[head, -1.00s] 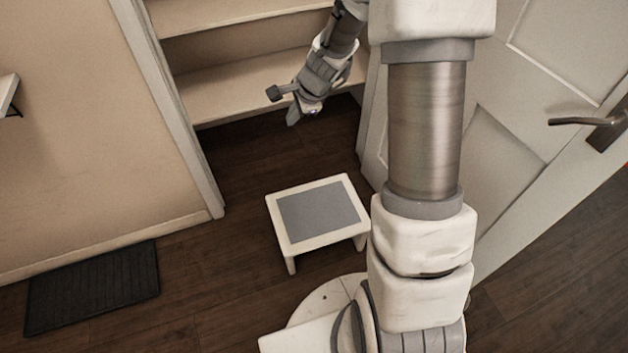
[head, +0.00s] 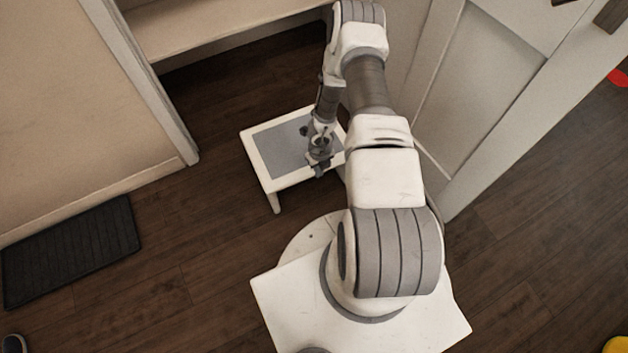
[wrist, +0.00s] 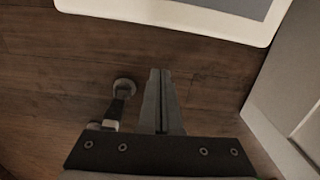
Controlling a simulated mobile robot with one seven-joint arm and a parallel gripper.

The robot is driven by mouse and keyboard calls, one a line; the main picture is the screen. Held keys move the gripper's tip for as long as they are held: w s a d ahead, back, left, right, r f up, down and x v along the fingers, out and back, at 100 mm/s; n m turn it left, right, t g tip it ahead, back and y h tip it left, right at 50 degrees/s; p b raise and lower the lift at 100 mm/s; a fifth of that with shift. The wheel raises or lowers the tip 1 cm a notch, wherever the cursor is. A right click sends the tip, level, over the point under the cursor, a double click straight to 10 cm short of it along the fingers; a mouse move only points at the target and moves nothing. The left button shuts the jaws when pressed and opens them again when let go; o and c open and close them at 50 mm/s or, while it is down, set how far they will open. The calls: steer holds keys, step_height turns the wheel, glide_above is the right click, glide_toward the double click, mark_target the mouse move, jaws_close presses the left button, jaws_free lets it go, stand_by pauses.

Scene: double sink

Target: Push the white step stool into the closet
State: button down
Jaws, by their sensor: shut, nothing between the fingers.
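The white step stool (head: 254,147) with a grey top stands upright on the dark floor at the closet opening, in front of my base. Its near edge (wrist: 190,20) also shows at the top of the wrist view. My gripper (head: 318,168) is shut and empty, pointing down at the stool's near right side in the head view. In the wrist view the fingertips (wrist: 160,75) are over bare floor, apart from the stool's edge. The closet (head: 240,75) is open behind the stool, with its floor clear below the shelf. My arm hides the stool's right part.
The open white door (head: 480,90) stands close on the right; its panel also shows in the wrist view (wrist: 290,100). A door frame (head: 150,95) and wall bound the left. A dark mat (head: 70,250) lies at left. A shelf (head: 220,25) spans the closet.

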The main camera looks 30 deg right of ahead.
step_height(320, 180, down, 11)
steer(key=b, duration=0.4)
steer(key=w+b, duration=0.2)
steer(key=w, duration=0.1)
steer(key=shift+w+a+r+b, duration=0.1)
steer(key=shift+w+r+b, duration=0.05)
steer(key=shift+w+b, duration=0.15)
